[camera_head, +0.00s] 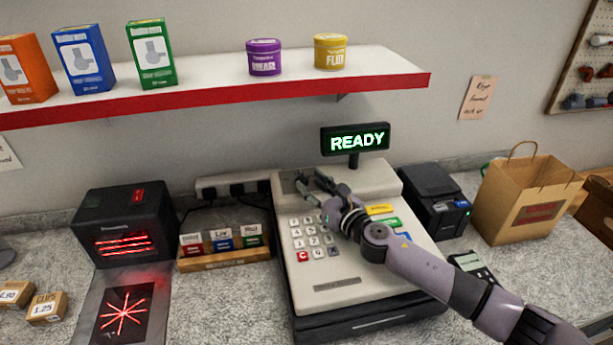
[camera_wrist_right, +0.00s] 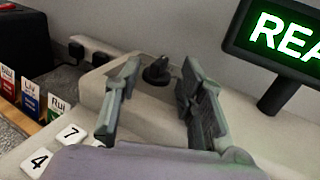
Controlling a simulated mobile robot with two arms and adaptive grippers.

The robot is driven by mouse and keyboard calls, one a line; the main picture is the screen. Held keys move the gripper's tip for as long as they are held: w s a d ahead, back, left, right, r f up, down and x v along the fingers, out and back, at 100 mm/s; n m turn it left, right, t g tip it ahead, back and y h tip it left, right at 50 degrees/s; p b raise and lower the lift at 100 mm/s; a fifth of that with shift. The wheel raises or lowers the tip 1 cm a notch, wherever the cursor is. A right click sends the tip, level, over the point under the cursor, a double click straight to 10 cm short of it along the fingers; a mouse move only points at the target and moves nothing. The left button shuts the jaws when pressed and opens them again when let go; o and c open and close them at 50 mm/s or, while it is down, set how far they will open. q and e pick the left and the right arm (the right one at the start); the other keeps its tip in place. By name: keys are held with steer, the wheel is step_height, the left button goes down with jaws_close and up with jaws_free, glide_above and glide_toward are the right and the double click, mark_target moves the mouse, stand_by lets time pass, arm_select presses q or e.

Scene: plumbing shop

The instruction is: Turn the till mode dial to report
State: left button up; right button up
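The till (camera_head: 345,290) is a beige cash register on the counter with a keypad and a few coloured keys. Its pole display (camera_head: 357,139) reads READY in green, and it shows in part in the right wrist view (camera_wrist_right: 285,35). The dial (camera_wrist_right: 157,70) is a small black knob on the till's raised back part. In the right wrist view it lies beyond and between the fingertips, apart from them. My right gripper (camera_head: 308,184) reaches over the keypad from the right, open and empty; its two fingers also show in the wrist view (camera_wrist_right: 160,85). My left gripper is out of view.
A black scanner (camera_head: 125,225) with red lines and a small card rack (camera_head: 225,260) stand left of the till. A black printer (camera_head: 435,200) and a paper bag (camera_head: 525,195) stand to its right. A red-edged shelf (camera_head: 230,90) hangs above, holding boxes and tins.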

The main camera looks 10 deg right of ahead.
mark_target(302, 179)
steer(key=shift+x, duration=1.15)
steer(key=shift+w+a, duration=0.1)
steer(key=shift+w, duration=0.15)
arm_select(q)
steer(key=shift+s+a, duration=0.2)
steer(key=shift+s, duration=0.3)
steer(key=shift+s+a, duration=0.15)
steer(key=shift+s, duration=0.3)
arm_select(e)
steer(key=shift+c, duration=0.5)
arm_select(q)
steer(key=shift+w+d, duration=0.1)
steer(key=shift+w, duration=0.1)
arm_select(e)
steer(key=shift+f, duration=0.1)
jaws_close()
